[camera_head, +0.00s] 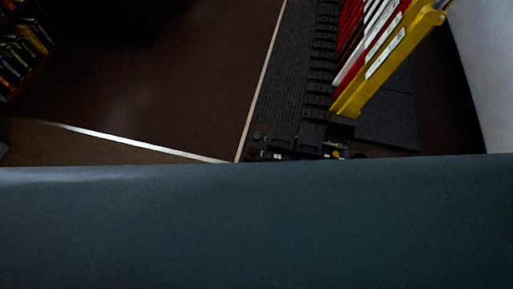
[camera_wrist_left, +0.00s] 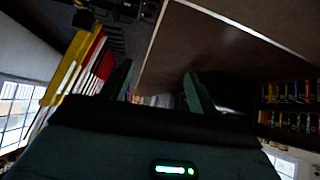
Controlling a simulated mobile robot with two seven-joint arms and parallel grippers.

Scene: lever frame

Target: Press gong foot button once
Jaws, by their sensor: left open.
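The lever frame (camera_head: 287,100) runs along the right of the head view as a dark ribbed strip, with red, white and yellow levers (camera_head: 382,62) leaning over it. Small round knobs (camera_head: 255,136) sit at its near end, and a yellow spot (camera_head: 337,154) shows beside them. I cannot tell which of these, if any, is the gong foot button. My left gripper (camera_wrist_left: 157,72) shows in the left wrist view with its two fingers apart and nothing between them. The levers are to its left in that view. My right gripper is not in view.
A large dark teal surface, probably part of my own body, covers the lower head view. Brown floor (camera_head: 170,80) with pale edge lines lies left of the frame. A bookshelf (camera_head: 25,45) stands at the far left, and a pale wall (camera_head: 485,60) at the right.

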